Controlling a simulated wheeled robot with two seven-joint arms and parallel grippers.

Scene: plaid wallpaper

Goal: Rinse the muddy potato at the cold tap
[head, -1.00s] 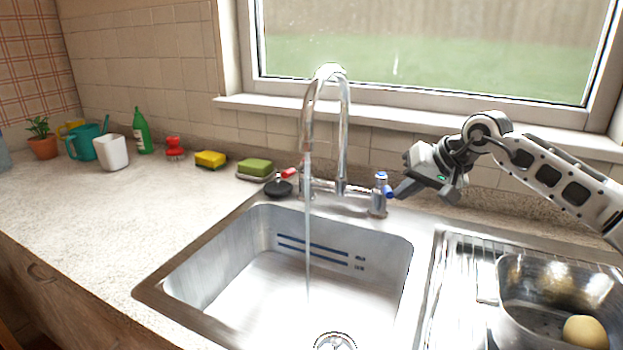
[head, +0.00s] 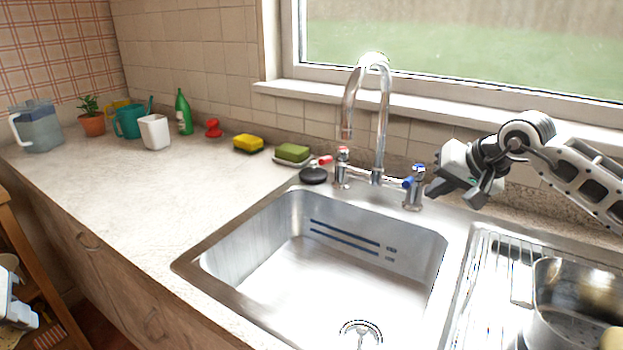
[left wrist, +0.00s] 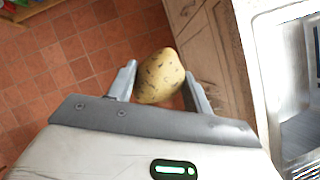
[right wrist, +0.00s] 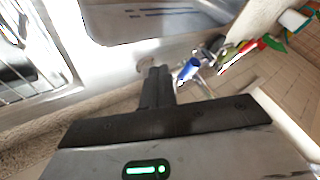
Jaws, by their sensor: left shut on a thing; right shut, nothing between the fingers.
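My left gripper (left wrist: 163,85) is shut on the potato (left wrist: 160,76), which is tan with small dark specks. It is held above the tiled floor, beside the counter front; I cannot make it out in the head view. My right gripper (head: 456,194) is shut and empty, just right of the cold tap (head: 415,190) with its blue lever. In the right wrist view its closed fingers (right wrist: 159,82) are close to the blue lever (right wrist: 187,69), apparently not touching. The spout (head: 370,95) arches over the sink (head: 260,262), and no water runs from it.
The hot tap (head: 343,168) has a red lever. The left counter (head: 130,190) is largely clear.

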